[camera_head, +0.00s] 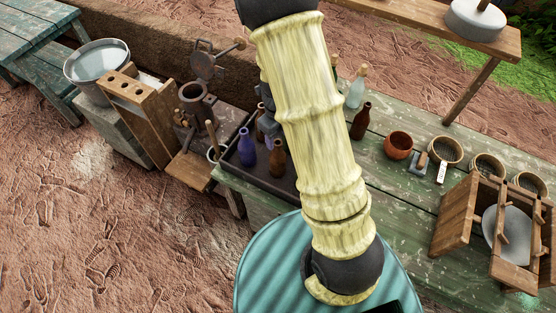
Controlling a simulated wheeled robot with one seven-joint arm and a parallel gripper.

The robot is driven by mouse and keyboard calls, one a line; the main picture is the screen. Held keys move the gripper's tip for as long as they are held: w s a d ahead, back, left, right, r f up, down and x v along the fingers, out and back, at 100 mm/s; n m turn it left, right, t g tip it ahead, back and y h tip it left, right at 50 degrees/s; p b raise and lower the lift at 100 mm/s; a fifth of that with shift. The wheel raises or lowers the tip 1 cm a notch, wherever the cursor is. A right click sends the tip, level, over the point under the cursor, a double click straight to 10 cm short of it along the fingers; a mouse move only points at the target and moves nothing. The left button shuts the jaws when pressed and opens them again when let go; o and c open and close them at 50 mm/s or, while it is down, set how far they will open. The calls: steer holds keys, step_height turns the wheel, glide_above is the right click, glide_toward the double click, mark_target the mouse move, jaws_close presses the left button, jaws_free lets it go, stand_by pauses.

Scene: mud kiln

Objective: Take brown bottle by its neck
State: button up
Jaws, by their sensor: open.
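Several bottles stand around my pale yellow arm, which crosses the middle of the head view. A brown bottle (361,121) stands upright on the green table, right of my arm. Another brown bottle (277,160) stands in the dark tray (237,168) left of my arm, beside a blue-purple bottle (246,147). A third brownish bottle (260,124) is partly hidden behind them. The pictures do not show which brown bottle is meant. My arm runs out of the top of the picture, and I cannot make out my gripper. A dark shape behind the arm's left edge is unclear.
Clear bottles (356,88) stand behind the right brown bottle. A terracotta pot (398,145), round sieves (445,150) and a wooden rack (465,211) stand further right on the green table (411,190). A metal basin (97,62) and wooden stand (142,112) are at left.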

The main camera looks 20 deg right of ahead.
mark_target(278, 142)
steer(key=shift+f, duration=0.1)
steer(key=shift+w+f+p, duration=0.15)
steer(key=shift+f+p, duration=0.2)
steer(key=shift+f, duration=0.95)
steer(key=shift+w+f+p, duration=0.1)
steer(key=shift+f+p, duration=0.25)
steer(key=shift+f, duration=0.9)
steer(key=shift+c, duration=0.2)
jaws_close()
